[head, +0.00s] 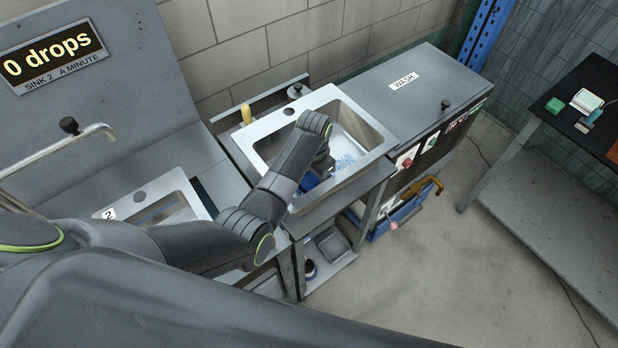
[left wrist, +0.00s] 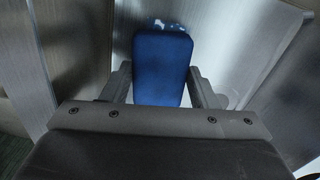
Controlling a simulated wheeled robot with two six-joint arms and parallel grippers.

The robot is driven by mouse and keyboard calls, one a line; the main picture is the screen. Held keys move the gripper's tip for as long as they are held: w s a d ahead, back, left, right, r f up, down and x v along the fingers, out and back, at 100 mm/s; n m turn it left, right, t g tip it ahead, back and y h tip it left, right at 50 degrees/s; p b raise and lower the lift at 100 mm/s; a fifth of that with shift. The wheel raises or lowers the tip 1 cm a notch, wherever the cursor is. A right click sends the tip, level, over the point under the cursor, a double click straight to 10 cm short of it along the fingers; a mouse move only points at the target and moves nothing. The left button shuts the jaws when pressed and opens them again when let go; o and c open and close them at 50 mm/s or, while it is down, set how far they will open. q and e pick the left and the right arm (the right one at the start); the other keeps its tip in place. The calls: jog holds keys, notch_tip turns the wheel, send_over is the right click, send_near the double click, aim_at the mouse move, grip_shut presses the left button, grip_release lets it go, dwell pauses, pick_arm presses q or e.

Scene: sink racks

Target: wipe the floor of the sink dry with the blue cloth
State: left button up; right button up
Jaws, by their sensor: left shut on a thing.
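The steel sink (head: 378,128) with the arm in it stands at the centre of the head view. My left gripper (head: 322,168) reaches down into it and is mostly hidden by my arm. It is shut on the blue cloth (head: 309,181). In the left wrist view the blue cloth (left wrist: 162,66) is a folded pad between the two fingers of the left gripper (left wrist: 160,82). Pale blue wet flecks (head: 345,162) show on the sink floor beside the cloth. Small light flecks also show just past its far edge in the wrist view. My right gripper is out of view.
A second sink (head: 158,200), marked 2, lies to the left. A display (head: 52,57) above it reads 0 drops. A closed grey worktop (head: 420,90) marked WASH adjoins on the right. A yellow-topped item (head: 246,114) stands behind the sink's left rim.

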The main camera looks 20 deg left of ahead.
aim_at(339, 167)
pick_arm(q)
jog(key=shift+w+d+f+b, duration=0.15)
jog(key=shift+w+d+b, duration=0.75)
jog(key=shift+w, duration=0.25)
jog(key=shift+w+d+f+b, duration=0.1)
jog(key=shift+w+d+b, duration=0.7)
jog(key=shift+w+b, duration=0.2)
jog(key=shift+w+d+b, duration=0.3)
jog(key=shift+w+d, duration=0.1)
jog(key=shift+w, duration=0.1)
jog(key=w+b, duration=0.1)
jog(key=w+d+b, duration=0.1)
jog(key=b, duration=0.1)
jog(key=shift+d+f, duration=0.1)
jog(key=shift+d, duration=0.2)
jog(key=shift+w+d+b, duration=0.25)
jog(key=shift+w+b, duration=0.05)
jog(key=shift+b, duration=0.4)
